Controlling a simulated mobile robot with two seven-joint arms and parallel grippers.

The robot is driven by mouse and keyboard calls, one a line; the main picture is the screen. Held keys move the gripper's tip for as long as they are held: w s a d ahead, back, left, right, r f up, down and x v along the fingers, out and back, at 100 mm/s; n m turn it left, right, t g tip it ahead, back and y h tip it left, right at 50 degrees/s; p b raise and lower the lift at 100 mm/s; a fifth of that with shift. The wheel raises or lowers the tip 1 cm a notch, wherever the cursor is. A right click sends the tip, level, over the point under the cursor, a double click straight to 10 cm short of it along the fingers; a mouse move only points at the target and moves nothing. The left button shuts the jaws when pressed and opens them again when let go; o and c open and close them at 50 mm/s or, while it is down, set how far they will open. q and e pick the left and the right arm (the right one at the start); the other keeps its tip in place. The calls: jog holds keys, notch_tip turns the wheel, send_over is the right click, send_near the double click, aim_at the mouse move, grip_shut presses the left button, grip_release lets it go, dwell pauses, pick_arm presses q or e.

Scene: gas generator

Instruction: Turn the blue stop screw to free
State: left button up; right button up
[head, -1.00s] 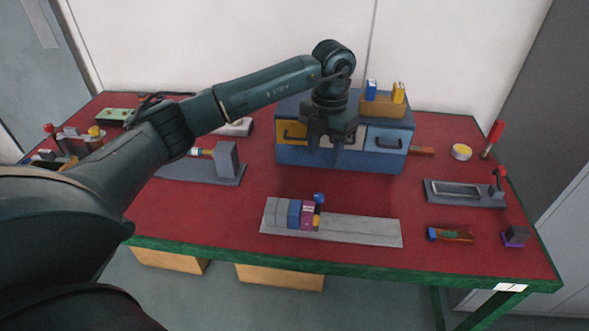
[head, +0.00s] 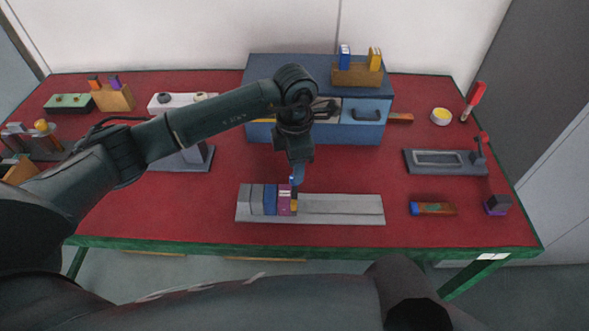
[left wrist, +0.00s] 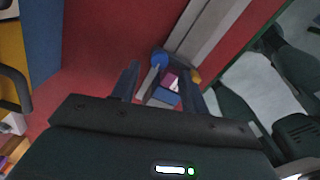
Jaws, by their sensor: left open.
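The blue stop screw (left wrist: 159,58) shows as a round blue knob in the left wrist view. In the head view it is a small blue spot (head: 292,180), mostly hidden by my left gripper. It stands by a small yellow block (head: 294,205) on a grey rail fixture (head: 340,206). A magenta block (head: 284,201) and a blue block (head: 270,200) stand on the rail to its left. My left gripper (head: 297,179) is open and points down over the screw. In the wrist view the knob shows between its fingers (left wrist: 161,80); contact cannot be told. My right gripper is not in view.
A blue cabinet (head: 262,70) with drawers stands behind the gripper. A grey tray fixture (head: 420,169) and a brown-and-blue item (head: 433,209) lie to the right. The red tabletop (head: 160,215) is clear left of the rail.

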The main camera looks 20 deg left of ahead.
pick_arm(q)
jog(key=shift+f, duration=1.85)
jog(key=shift+c, duration=0.5)
grip_shut()
